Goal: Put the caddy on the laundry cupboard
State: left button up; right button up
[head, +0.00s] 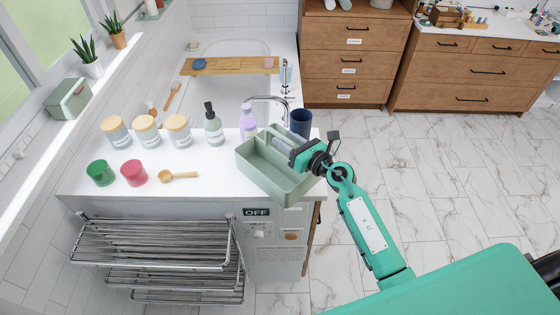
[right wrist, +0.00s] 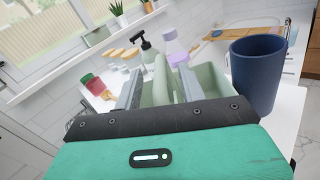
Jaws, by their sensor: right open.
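The caddy (head: 262,181) is a pale green open tray with a central handle. It stands upright on the right end of the white counter (head: 215,185). My right gripper (head: 284,147) is at the caddy's handle, with its jaws open. In the right wrist view the caddy's handle (right wrist: 161,82) rises between the two grey fingers of the right gripper (right wrist: 160,90), with a gap visible. My left gripper is not in view. I cannot tell for sure which unit is the laundry cupboard; a wooden drawer unit (head: 355,65) with small labels stands at the back.
A dark blue cup (head: 300,122) stands close behind the caddy, near the gripper. A lilac bottle (head: 248,122) and a green pump bottle (head: 213,128) are to its left. Wire racks (head: 150,245) stick out below the counter. The marble floor (head: 450,170) at right is clear.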

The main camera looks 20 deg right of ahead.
jog(key=shift+w+a+f, duration=0.1)
jog(key=shift+w+a, duration=0.1)
jog(key=shift+w, duration=0.2)
jog(key=shift+s, duration=0.1)
jog(key=shift+c, duration=0.2)
grip_shut()
